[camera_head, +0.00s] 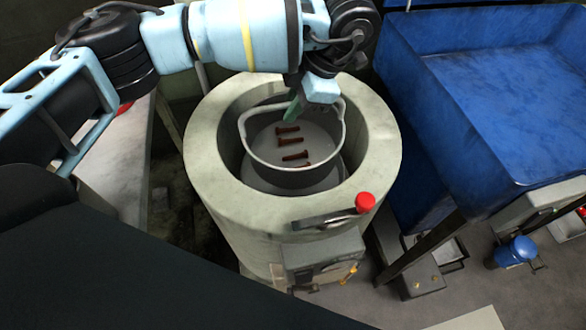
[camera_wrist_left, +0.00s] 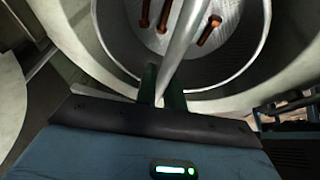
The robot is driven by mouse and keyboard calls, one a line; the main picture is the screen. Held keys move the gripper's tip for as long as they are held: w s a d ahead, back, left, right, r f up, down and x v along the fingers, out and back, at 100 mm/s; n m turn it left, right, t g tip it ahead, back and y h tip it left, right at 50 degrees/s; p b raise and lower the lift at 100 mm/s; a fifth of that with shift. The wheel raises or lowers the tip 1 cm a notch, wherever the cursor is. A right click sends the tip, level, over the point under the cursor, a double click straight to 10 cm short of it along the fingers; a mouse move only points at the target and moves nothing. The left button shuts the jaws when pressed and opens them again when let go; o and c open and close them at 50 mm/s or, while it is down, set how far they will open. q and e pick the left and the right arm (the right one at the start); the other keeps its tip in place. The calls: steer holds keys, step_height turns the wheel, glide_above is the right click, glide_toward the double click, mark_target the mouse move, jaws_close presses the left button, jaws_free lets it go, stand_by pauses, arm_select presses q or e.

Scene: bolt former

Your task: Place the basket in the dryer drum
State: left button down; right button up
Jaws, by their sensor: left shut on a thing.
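The grey metal basket (camera_head: 291,175) with several rust-brown bolts (camera_head: 293,156) lying in it is inside the opening of the round dryer drum (camera_head: 229,192). Its rim sits a little below the drum's thick pale rim. My left gripper (camera_head: 296,108) reaches in from above and is shut on the basket's handle at the far side. In the left wrist view the handle bar (camera_wrist_left: 181,52) runs between the fingers (camera_wrist_left: 162,88), with the basket and bolts beyond. Whether the basket touches the drum floor cannot be told. My right gripper is not in view.
A lever with a red knob (camera_head: 365,202) is at the drum's front right rim, above a control box (camera_head: 325,258). A large blue bin (camera_head: 492,120) stands close on the right. A pale table (camera_head: 115,172) is at the left.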

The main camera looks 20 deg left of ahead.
mark_target(285, 150)
arm_select(q)
steer(key=shift+f+b, duration=0.35)
steer(key=shift+f, duration=4.7)
steer(key=c, duration=1.5)
jaws_free()
steer(key=v, duration=1.2)
